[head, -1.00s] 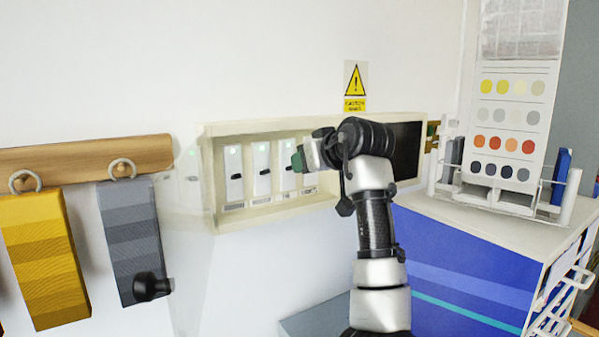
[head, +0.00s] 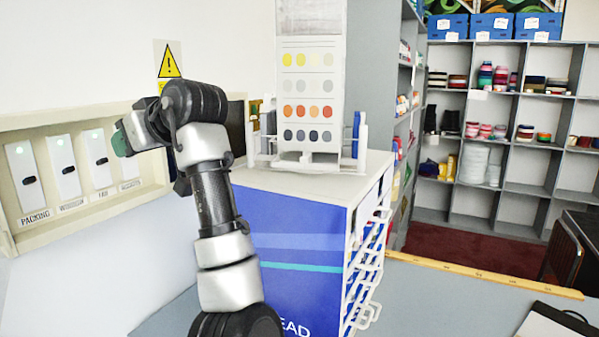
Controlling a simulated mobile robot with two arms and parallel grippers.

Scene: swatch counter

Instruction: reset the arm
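My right arm rises from the bottom of the head view, left of centre, and bends left at the top. Its gripper (head: 120,141) has green fingertips pointing left. It appears in front of the right end of a cream switch panel (head: 75,216) on the wall. The gripper is seen side-on, so I cannot tell whether it is open or shut, or whether it touches the panel. No held thing shows. The panel has several white switches (head: 62,168) with black levers and green lights; one label reads PACKING. My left gripper is out of view.
A grey counter (head: 430,300) with a wooden ruler (head: 480,272) lies at the lower right. Grey shelves (head: 510,195) stand at the back.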

